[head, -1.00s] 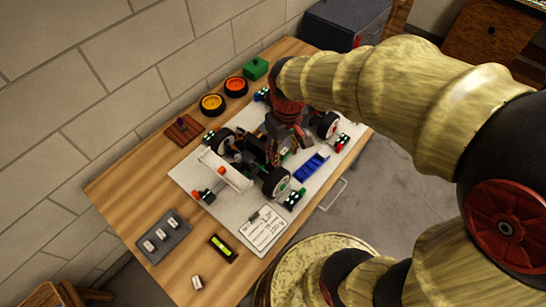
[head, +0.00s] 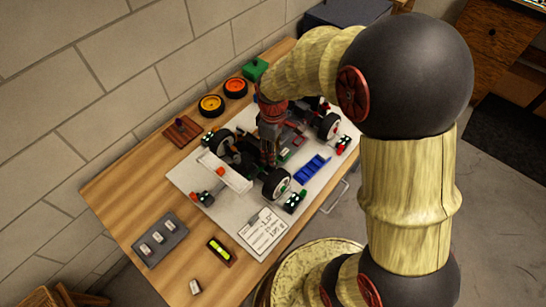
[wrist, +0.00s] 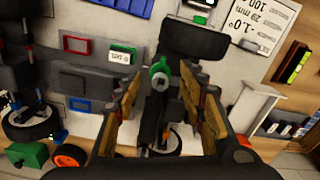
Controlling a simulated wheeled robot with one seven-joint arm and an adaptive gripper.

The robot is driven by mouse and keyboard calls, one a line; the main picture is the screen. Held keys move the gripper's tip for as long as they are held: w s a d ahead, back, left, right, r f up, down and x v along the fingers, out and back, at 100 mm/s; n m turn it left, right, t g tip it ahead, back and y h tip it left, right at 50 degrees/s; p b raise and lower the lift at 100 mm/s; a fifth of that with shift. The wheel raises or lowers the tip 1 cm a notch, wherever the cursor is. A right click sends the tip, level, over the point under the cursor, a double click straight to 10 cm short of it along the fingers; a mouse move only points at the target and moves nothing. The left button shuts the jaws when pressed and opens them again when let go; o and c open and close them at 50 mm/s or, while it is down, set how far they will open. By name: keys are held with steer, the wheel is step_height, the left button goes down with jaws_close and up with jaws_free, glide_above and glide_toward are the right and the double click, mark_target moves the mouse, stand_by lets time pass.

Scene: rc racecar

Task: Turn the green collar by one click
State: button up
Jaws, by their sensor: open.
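The green collar (wrist: 158,68) shows in the wrist view on a dark upright shaft. It lies between or just beyond the open fingers of my gripper (wrist: 162,82), with space on both sides. Whether the fingers are level with it I cannot tell. In the head view my gripper (head: 269,153) points down over the rear half of the racecar, beside a rear wheel (head: 276,184); the collar is too small to make out there. The racecar stands on a white board (head: 205,178).
Small coloured corner stands surround the car. A blue tray (head: 312,167) lies on the board's right side. A setup sheet (head: 262,231) lies at the front. Orange wheels (head: 235,88), a green box (head: 255,69) and a grey switch panel (head: 160,243) are on the wooden bench (head: 110,195).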

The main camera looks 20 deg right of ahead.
steer(key=shift+f+b, duration=0.3)
steer(key=shift+f, duration=1.05)
steer(key=shift+c, duration=0.8)
jaws_close()
